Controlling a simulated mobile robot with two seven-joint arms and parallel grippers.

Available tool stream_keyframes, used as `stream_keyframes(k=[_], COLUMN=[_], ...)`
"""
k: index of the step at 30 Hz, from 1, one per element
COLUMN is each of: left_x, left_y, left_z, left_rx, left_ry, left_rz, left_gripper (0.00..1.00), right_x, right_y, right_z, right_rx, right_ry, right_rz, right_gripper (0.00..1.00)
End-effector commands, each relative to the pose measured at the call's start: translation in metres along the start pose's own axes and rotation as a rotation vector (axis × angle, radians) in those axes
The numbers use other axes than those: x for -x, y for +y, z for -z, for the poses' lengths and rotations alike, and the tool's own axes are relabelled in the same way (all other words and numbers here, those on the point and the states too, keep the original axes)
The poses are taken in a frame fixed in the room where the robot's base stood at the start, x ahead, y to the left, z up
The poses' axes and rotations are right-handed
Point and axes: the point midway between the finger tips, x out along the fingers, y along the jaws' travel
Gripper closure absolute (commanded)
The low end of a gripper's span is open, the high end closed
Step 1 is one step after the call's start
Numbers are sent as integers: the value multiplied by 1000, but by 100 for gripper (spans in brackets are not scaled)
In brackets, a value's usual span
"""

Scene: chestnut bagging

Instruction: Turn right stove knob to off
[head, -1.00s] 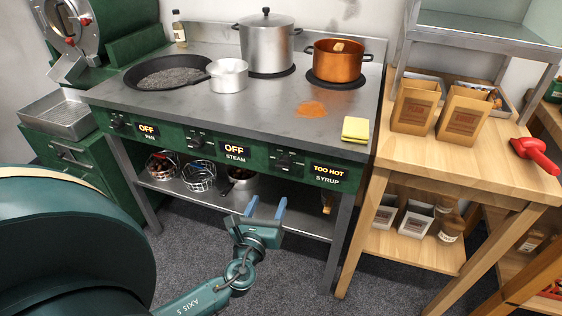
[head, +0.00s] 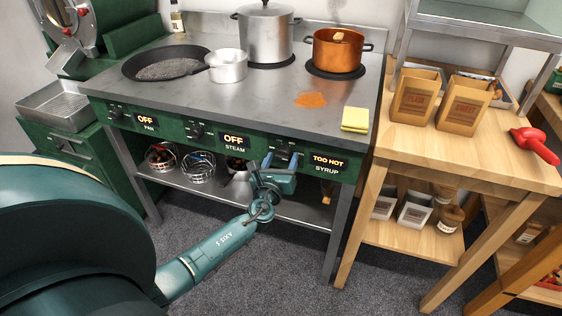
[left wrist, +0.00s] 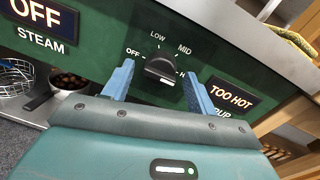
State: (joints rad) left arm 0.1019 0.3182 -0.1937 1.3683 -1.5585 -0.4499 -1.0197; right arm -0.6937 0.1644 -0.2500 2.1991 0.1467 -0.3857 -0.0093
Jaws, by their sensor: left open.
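The right stove knob (left wrist: 160,69) is a dark knob on the green front panel, with OFF, LOW, MID and H marks around it. In the head view the knob (head: 285,155) is partly covered by my left gripper. Beside it the SYRUP display (head: 328,162) reads TOO HOT; the display also shows in the left wrist view (left wrist: 231,96). My left gripper (left wrist: 158,80) is open, with its blue fingers on either side of the knob. I cannot tell whether they touch it. My right gripper is not in view.
The PAN display (head: 146,120) and STEAM display (head: 234,142) read OFF. A copper pot (head: 337,52) sits on the right burner. An orange spill (head: 310,100) and a yellow sponge (head: 355,118) lie on the stovetop. Wire baskets (head: 198,166) stand on the shelf below.

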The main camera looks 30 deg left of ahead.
Motion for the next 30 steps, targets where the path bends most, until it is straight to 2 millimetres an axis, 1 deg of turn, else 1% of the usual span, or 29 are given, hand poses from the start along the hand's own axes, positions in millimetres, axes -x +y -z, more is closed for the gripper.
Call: stream_keyframes(k=[5, 21, 30], left_x=[0, 1, 1], left_y=[0, -1, -1], left_z=[0, 0, 1], left_rx=[0, 0, 40], left_ry=[0, 1, 3], left_rz=[0, 1, 2], left_gripper=[43, 85, 85], right_x=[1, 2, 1], right_y=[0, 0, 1], right_z=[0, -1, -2], right_rx=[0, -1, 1], right_ry=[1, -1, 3], right_rz=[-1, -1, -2], right_gripper=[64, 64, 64])
